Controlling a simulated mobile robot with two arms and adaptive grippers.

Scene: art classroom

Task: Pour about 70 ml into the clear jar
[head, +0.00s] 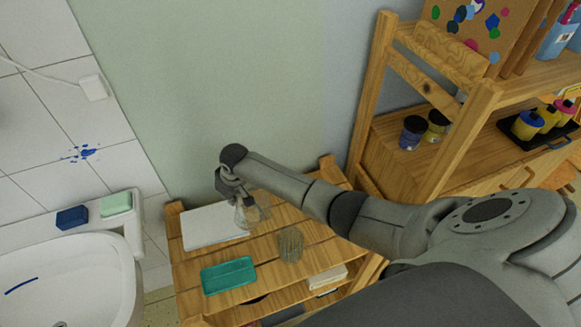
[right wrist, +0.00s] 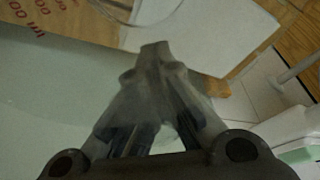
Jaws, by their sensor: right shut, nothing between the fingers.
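A clear see-through vessel (head: 248,215) stands at the back of the slatted wooden table in the head view, right at my right gripper (head: 238,194). A second clear vessel with a ribbed look (head: 291,244) stands to its right and nearer. I cannot tell which is the clear jar, nor see any liquid level. My right gripper's fingers come together in the right wrist view (right wrist: 155,50), shut and empty. A thin curved clear rim (right wrist: 135,20) shows beyond them. Whether the fingers touch the vessel is unclear. My left gripper is out of view.
A sink (head: 70,275) stands left. A wooden shelf (head: 365,95) with paint pots (head: 412,132) stands right. The wall is close behind.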

